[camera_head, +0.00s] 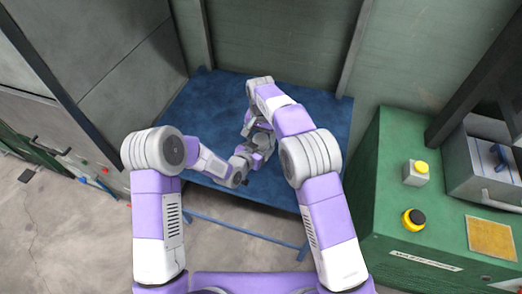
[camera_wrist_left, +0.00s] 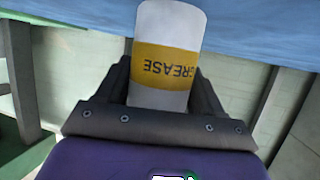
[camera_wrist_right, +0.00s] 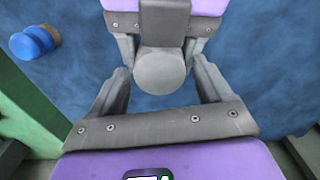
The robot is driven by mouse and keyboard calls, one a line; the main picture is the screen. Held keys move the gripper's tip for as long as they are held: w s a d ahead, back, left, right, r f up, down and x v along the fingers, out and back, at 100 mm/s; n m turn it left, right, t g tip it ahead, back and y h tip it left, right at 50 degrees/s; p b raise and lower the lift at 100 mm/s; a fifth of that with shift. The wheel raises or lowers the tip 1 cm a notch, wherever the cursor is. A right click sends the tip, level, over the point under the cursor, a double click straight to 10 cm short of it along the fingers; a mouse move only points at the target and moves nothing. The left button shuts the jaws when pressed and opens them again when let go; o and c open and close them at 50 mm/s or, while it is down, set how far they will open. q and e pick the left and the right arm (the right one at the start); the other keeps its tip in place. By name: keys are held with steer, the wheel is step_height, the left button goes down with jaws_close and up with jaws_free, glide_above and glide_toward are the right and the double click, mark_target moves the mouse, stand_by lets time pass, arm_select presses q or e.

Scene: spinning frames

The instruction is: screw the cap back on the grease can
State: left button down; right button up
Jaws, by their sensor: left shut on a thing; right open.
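The grease can is a white cylinder with a yellow label reading GREASE, upside down in the left wrist view (camera_wrist_left: 168,30). My left gripper (camera_wrist_left: 162,70) is shut on it. In the right wrist view a plain grey round end of the can (camera_wrist_right: 162,72) faces the camera, between the fingers of my open right gripper (camera_wrist_right: 160,80); I cannot tell whether they touch it. A blue round piece with a tan side (camera_wrist_right: 33,42) is at upper left there, possibly the cap. In the head view my arms hide the can.
The blue table (camera_head: 315,115) is mostly bare around my arms. A wall stands behind the table.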

steer(key=c, duration=1.1)
steer(key=shift+m, duration=0.8)
steer(key=o, duration=1.2)
steer(key=shift+o, duration=0.2)
steer(key=shift+r, duration=0.1)
step_height(320, 180, up, 12)
